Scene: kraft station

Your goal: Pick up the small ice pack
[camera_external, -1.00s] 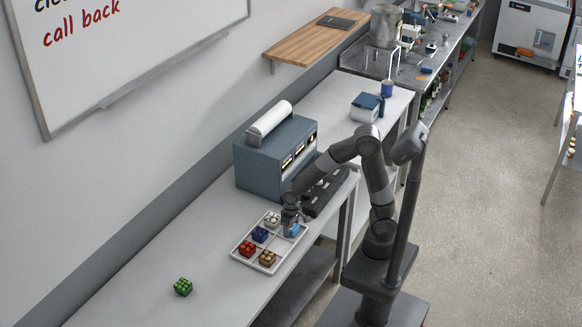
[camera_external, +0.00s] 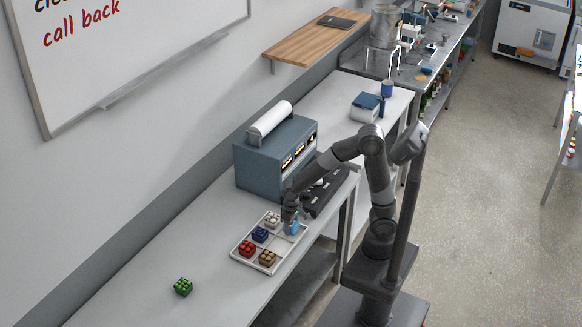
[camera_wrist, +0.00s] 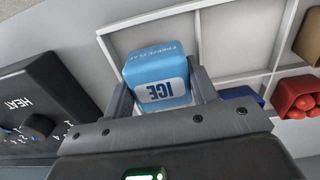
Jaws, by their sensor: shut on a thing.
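The small ice pack (camera_wrist: 157,75) is light blue with a white label reading "ICE". In the wrist view it sits between the two fingers of my gripper (camera_wrist: 160,88), which is shut on it. In the external view my gripper (camera_external: 291,217) is over the right part of the white compartment tray (camera_external: 243,259), with the blue ice pack (camera_external: 292,228) below it. The ice pack looks raised over the tray, though its exact height is hard to tell. In the wrist view an empty compartment shows behind it.
A blue-grey machine (camera_external: 262,163) and a black control panel (camera_wrist: 45,102) stand close by.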

